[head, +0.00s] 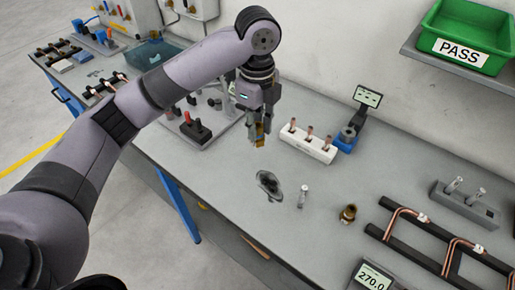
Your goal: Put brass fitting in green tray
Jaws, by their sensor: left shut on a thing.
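The green tray (455,22) with a PASS label sits on a shelf at the upper right. My left gripper (260,136) points down above the bench, left of the white block. It is shut on a small brass fitting (261,142), mostly hidden by the fingers. Another brass-coloured fitting (347,213) stands on the bench to the right. My right gripper is not in view.
The grey shelf (440,62) projects from the wall. A white block (307,144) with copper pieces and a blue device (347,139) stand near the wall. A dark round part (269,184), a metal cylinder (303,196) and black racks with copper tubes (437,235) are also on the bench.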

